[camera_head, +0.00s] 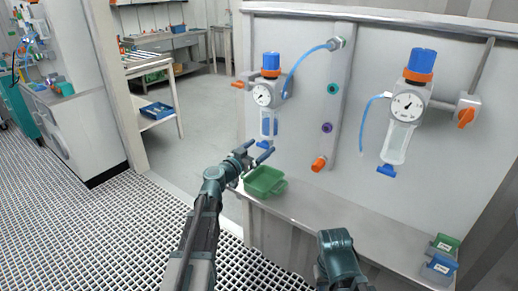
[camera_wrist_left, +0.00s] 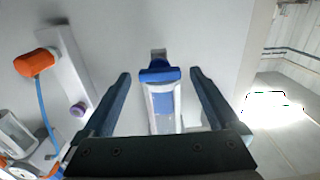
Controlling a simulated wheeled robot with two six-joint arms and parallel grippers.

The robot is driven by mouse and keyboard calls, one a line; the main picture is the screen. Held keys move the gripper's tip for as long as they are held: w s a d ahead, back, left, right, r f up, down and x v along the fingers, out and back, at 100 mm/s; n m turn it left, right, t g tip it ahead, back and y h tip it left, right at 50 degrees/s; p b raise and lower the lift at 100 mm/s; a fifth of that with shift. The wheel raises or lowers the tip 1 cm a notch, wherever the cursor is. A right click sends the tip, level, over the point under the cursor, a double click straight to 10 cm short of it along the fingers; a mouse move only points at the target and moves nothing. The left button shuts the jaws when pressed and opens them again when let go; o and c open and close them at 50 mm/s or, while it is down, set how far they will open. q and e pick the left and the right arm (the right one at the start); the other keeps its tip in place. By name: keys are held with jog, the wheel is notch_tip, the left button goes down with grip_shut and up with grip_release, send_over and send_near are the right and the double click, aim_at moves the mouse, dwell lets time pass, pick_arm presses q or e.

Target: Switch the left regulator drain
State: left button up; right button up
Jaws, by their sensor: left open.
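The left regulator has a blue and orange top knob, a round gauge (camera_head: 262,95) and a clear bowl (camera_head: 269,124) with blue inside. Its blue drain (camera_head: 265,143) is at the bottom of the bowl. My left gripper (camera_head: 257,150) is open and empty just below and in front of the drain. In the left wrist view the drain (camera_wrist_left: 158,74) shows upside down, between the two spread fingers and apart from both. Of my right arm only a link shows at the bottom of the head view; its gripper is not seen.
A green tray (camera_head: 264,182) sits on the ledge below the left regulator. A second regulator (camera_head: 408,104) with its own blue drain (camera_head: 386,170) hangs at right. An orange knob (camera_head: 319,163) is on the panel between them. Small green and blue boxes (camera_head: 440,264) stand on the ledge's right end.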

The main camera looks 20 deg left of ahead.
pick_arm(q)
jog(key=c, duration=1.4)
jog(key=n, duration=0.8)
jog(key=shift+a, duration=0.1)
jog(key=n, duration=0.4)
jog(key=shift+f, duration=0.1)
jog(key=shift+n, duration=1.9)
